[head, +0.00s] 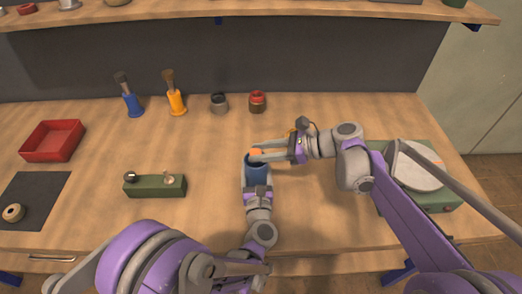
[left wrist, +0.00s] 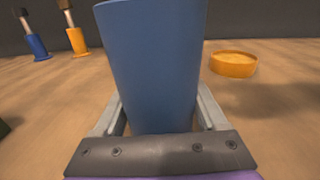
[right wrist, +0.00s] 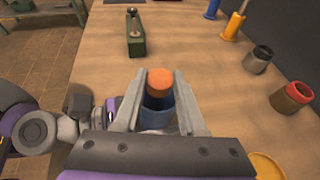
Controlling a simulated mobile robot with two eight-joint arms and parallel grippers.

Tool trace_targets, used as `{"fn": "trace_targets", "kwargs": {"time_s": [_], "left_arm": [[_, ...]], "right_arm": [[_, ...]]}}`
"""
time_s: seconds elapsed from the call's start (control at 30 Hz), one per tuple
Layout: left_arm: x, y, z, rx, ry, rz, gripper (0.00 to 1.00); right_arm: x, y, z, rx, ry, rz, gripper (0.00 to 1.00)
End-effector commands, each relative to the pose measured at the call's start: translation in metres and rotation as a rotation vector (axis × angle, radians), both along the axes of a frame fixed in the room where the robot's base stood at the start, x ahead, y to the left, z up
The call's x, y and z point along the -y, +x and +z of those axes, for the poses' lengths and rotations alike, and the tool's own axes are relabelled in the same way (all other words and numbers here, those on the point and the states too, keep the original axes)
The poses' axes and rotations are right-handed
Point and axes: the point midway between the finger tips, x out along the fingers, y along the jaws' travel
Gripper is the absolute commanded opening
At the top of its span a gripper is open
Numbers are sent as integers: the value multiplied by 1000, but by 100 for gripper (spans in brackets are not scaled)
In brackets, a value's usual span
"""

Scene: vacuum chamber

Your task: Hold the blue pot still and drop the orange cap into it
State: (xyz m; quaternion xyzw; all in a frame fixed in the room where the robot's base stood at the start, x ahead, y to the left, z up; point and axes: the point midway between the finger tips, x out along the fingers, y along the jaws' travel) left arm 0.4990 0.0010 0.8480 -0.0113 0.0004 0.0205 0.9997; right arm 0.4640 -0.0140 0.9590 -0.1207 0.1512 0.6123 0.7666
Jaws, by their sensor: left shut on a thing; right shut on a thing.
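The blue pot (head: 256,171) stands on the wooden bench near the middle. My left gripper (head: 257,184) is shut on it, one finger on each side, and the pot also fills the middle of the left wrist view (left wrist: 155,60). My right gripper (head: 258,154) is shut on the orange cap (head: 256,153). In the right wrist view the cap (right wrist: 161,81) is between the fingertips, over the pot's mouth, with the pot's blue wall (right wrist: 156,116) below it. The pot's inside is mostly hidden.
A yellow-orange round dish (left wrist: 233,63) lies on the bench beside the pot. A green block with knobs (head: 155,187) is to the left.

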Motion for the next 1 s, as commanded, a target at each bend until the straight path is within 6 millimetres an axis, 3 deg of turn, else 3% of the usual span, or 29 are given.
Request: {"fn": "trace_targets", "kwargs": {"time_s": [0.37,0.4,0.57,0.8,0.93,1.0], "left_arm": [[0,0,0,0,0,0,16],[0,0,0,0,0,0,16],[0,0,0,0,0,0,16],[0,0,0,0,0,0,16],[0,0,0,0,0,0,16],[0,0,0,0,0,0,16]], "right_arm": [[0,0,-3,0,0,0,0],[0,0,-3,0,0,0,43],[0,0,-3,0,0,0,72],[0,0,-3,0,0,0,76],[0,0,-3,0,0,0,100],[0,0,-3,0,0,0,100]]}}
